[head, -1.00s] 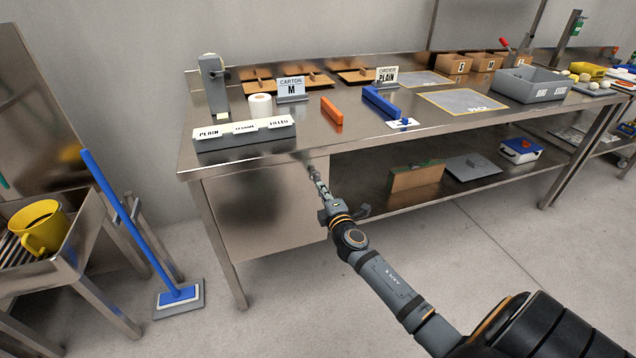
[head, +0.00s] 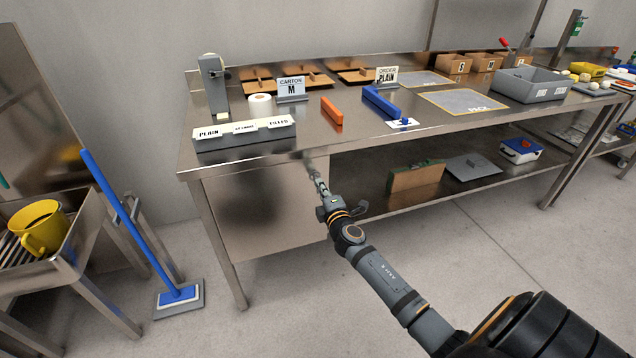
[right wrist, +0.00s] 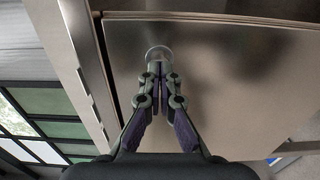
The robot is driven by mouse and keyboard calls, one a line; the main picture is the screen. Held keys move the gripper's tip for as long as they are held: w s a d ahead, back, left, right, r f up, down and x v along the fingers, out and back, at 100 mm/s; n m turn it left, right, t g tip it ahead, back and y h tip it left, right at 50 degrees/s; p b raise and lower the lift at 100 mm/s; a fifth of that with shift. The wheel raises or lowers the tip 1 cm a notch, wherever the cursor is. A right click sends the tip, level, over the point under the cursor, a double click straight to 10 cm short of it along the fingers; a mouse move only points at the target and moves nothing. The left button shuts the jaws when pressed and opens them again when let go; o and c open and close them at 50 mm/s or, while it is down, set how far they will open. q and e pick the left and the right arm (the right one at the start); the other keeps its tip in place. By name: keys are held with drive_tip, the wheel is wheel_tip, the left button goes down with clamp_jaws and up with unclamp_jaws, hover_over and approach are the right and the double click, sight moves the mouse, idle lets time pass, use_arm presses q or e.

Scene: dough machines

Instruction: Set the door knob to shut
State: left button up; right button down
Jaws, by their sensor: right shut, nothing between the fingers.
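The metal door (head: 262,215) closes the front of the cabinet under the left end of the steel table. In the right wrist view the door (right wrist: 235,90) fills the middle and right. Its round metal knob (right wrist: 158,50) sits near the door's upper left edge there. My right gripper (head: 315,177) is at the door's upper right in the head view. In the right wrist view its fingers (right wrist: 159,78) are shut and empty, with the tips at the knob and partly covering it. Whether they touch it I cannot tell. My left gripper is not in view.
The steel table (head: 360,135) carries label holders, an orange block (head: 332,111), a blue bracket (head: 382,101) and a grey bin (head: 530,84). A lower shelf (head: 440,190) is right of the door. A blue-handled mop (head: 125,215) leans at left. The floor in front is clear.

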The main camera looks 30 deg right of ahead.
drive_tip(key=shift+x, duration=1.05)
idle(0.4)
drive_tip(key=shift+v, duration=2.55)
drive_tip(key=v, duration=1.2)
drive_tip(key=shift+a, duration=0.1)
